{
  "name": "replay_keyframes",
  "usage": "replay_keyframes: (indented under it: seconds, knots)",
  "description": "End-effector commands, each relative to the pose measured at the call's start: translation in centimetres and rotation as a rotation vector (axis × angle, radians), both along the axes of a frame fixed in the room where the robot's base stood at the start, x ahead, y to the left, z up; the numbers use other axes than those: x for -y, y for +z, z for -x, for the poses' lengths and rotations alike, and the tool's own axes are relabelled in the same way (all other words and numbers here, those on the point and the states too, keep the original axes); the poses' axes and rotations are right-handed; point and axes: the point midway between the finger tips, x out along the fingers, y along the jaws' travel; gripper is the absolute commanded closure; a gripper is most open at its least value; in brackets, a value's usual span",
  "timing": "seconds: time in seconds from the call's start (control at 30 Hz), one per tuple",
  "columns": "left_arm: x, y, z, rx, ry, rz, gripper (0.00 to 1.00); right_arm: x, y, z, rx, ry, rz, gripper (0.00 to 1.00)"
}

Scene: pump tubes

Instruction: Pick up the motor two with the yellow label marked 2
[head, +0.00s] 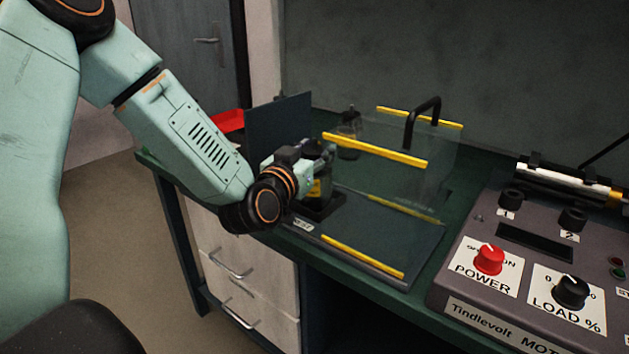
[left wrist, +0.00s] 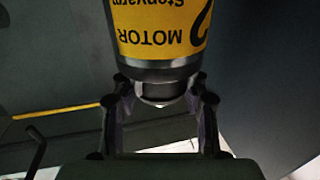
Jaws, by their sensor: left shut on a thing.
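The motor two (head: 317,188) is a dark cylinder with a yellow label, at the left end of the bench rig in the head view. In the left wrist view the motor (left wrist: 160,30) fills the top middle, its label reading "MOTOR" and 2 upside down. My left gripper (head: 311,170) reaches it from the left and is shut on it. In the left wrist view the gripper's fingers (left wrist: 160,105) lie on both sides of its narrower metal end. A dark block (head: 322,208) is under the motor; whether they touch is not clear. My right gripper is not in view.
A clear guard with yellow edges (head: 375,150) and a black handle (head: 422,115) stands just right. Another dark motor-like part (head: 349,135) is behind. A dark upright panel (head: 278,125) stands behind my wrist. The control box (head: 535,260) is at right.

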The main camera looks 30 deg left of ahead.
Motion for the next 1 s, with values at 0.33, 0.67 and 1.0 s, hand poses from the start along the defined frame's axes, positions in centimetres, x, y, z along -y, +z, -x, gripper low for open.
replay_keyframes:
  seconds: [0.33,0.67,1.0]
  knots:
    - [0.0,0.0,0.0,0.0,-0.001,0.0,0.94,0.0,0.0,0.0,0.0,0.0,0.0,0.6]
    - [0.0,0.5,-0.1,0.014,0.0,-0.004,1.0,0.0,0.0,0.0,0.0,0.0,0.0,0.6]
    - [-0.1,1.6,-0.1,0.014,0.001,-0.003,1.0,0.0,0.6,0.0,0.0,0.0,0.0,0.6]
